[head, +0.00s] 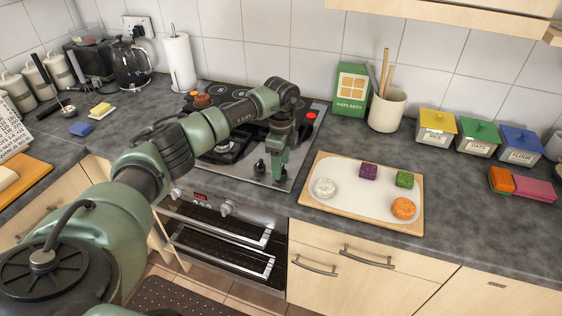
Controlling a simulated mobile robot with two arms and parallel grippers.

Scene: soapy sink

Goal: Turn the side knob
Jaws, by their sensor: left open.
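The hob (229,160) is set into the grey worktop, with a small black knob (259,168) standing near its front right. My left gripper (278,174) points down over the hob's front right, just right of that black knob in the picture. The gripper is open and appears empty. I cannot tell whether it touches the knob or the hob. Below, the oven front has round silver knobs, one at the right (226,208) and one at the left (177,194). I cannot tell which knob is the side knob. My right gripper is not in view.
A board with a white tray (335,206) holds several small items right of the hob. A green carton (350,90) and a utensil pot (387,110) stand behind it. A kettle (132,63) and paper roll (179,62) stand at the back left. My left arm hides part of the hob.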

